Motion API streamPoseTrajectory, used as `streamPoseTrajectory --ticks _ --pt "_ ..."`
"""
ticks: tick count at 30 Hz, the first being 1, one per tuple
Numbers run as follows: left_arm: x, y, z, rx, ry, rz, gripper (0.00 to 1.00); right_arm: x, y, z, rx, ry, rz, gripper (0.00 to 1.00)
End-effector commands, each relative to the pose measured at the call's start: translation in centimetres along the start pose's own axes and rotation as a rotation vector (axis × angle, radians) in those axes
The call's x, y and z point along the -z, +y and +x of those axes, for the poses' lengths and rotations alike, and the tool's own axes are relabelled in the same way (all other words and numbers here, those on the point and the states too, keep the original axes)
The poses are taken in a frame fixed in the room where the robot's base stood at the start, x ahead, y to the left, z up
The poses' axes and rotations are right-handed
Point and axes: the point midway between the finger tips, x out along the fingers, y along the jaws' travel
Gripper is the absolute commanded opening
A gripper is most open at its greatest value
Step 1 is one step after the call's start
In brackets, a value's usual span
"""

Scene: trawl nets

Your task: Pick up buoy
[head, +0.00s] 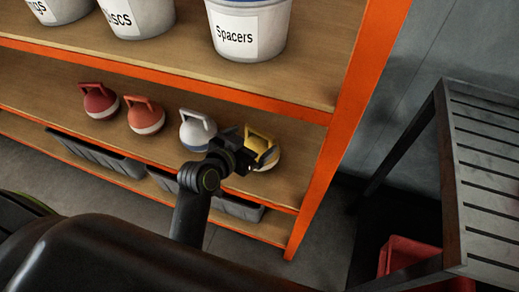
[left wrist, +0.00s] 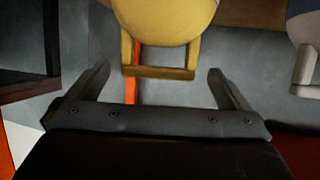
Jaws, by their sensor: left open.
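Several buoys with handles stand in a row on the middle shelf. They are a dark red buoy (head: 98,101), an orange-red buoy (head: 146,116), a white buoy (head: 196,131) and a yellow buoy (head: 266,155). My left gripper (head: 246,157) is at the yellow buoy and hides part of it in the head view. In the left wrist view the open fingers (left wrist: 160,85) stand on either side of the yellow buoy's handle (left wrist: 158,72), with gaps on both sides. The white buoy's handle (left wrist: 305,68) shows at the right edge there. My right gripper is not in view.
The orange-framed shelf (head: 345,130) has an upright just right of the yellow buoy. Buckets, one labelled Spacers (head: 248,30), stand on the shelf above. Grey bins (head: 100,155) sit below. A dark slatted table (head: 485,150) and a red crate (head: 405,255) are at the right.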

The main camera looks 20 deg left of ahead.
Motion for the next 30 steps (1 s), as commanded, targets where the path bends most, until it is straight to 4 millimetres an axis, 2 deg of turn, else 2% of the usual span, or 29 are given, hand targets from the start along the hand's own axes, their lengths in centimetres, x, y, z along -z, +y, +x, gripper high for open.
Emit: streamPoseTrajectory --ticks 6,9,18,30 --pt "0.1 0.1 3.2 -0.001 0.0 0.001 1.0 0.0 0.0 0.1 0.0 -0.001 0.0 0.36" --pt "0.2 0.1 4.1 0.0 0.001 0.001 1.0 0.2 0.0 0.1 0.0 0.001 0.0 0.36" --pt "0.1 0.1 4.4 0.001 0.0 0.0 1.0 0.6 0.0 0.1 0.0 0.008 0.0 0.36" --pt "0.1 0.1 4.4 0.001 0.0 0.0 0.48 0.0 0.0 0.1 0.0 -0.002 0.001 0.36"
